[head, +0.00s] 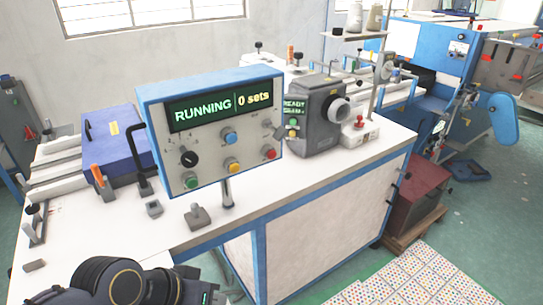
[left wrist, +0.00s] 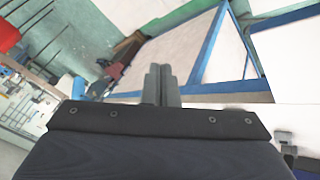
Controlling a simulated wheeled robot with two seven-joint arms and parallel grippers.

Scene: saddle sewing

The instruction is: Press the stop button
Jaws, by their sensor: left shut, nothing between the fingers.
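A control panel (head: 210,97) on a post at the table's front shows "RUNNING | 0 sets" on its display. Its face has a red button (head: 270,154) at the lower right, a yellow button (head: 233,166), a blue button (head: 230,138), a green button (head: 192,181) and a black knob (head: 188,158). No label reading stop is legible. My left gripper (left wrist: 162,85) is shut and empty in the left wrist view, its two grey fingers together. In the head view my left arm is at the bottom left, below and apart from the panel. My right gripper is not in view.
The white table (head: 330,180) has a blue frame. A grey sewing head (head: 315,125) stands right of the panel, with another red button (head: 359,120) beyond it. A blue box (head: 108,140) is at the left. Small grey blocks lie at the table's front left.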

